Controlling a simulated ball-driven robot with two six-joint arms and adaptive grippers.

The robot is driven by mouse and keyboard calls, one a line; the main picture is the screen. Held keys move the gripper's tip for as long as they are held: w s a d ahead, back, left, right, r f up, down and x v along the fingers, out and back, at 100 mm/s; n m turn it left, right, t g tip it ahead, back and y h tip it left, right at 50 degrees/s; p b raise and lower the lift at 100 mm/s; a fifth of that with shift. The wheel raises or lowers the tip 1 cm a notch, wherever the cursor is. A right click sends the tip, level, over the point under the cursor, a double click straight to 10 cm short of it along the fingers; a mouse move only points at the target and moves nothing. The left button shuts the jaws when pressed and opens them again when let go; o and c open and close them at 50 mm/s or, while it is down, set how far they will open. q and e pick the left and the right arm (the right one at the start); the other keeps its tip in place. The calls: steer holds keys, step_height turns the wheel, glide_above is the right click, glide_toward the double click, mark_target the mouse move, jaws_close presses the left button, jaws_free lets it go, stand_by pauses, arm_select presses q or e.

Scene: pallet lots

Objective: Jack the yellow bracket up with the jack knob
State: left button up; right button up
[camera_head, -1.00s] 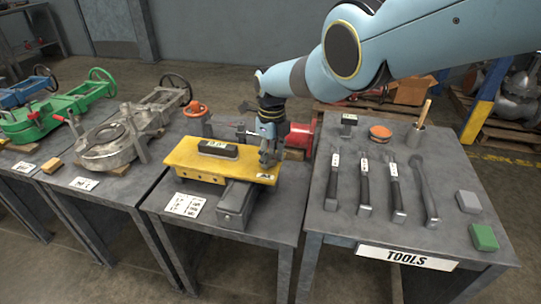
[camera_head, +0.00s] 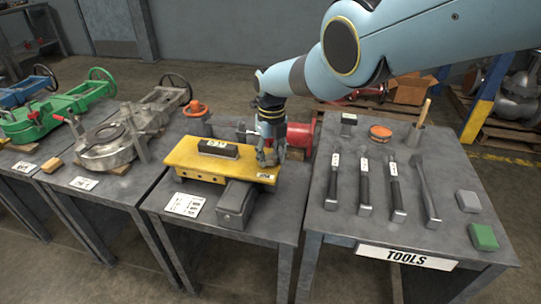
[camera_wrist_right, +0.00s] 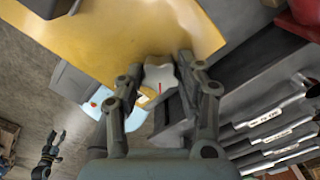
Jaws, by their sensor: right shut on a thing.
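The yellow bracket (camera_head: 190,158) is a flat plate on the middle table, with a dark labelled block (camera_head: 218,149) on top. It also fills the upper part of the right wrist view (camera_wrist_right: 120,35). The jack knob (camera_wrist_right: 160,76) is a pale, lobed knob with a red mark, close by the bracket's edge. My right gripper (camera_head: 268,160) is at the bracket's right end; in the wrist view its fingers (camera_wrist_right: 160,84) are shut around the knob. The head view hides the knob behind the fingers. My left gripper (camera_wrist_right: 52,138) shows small at the wrist view's lower left, fingers apart and empty.
A grey block (camera_head: 236,205) sticks out under the bracket's front. A white printed card (camera_head: 185,205) lies to its left. A red cylinder (camera_head: 301,135) stands behind the gripper. The tools table (camera_head: 330,222) at right holds several hand tools. A gap separates the tables.

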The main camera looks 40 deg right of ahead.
steer(key=shift+s+a+f, duration=0.1)
steer(key=shift+s+f, duration=0.2)
steer(key=o, duration=1.1)
steer(key=shift+o, duration=0.3)
steer(key=shift+w+r, duration=0.1)
steer(key=shift+w, duration=0.05)
steer(key=shift+w+r, duration=0.1)
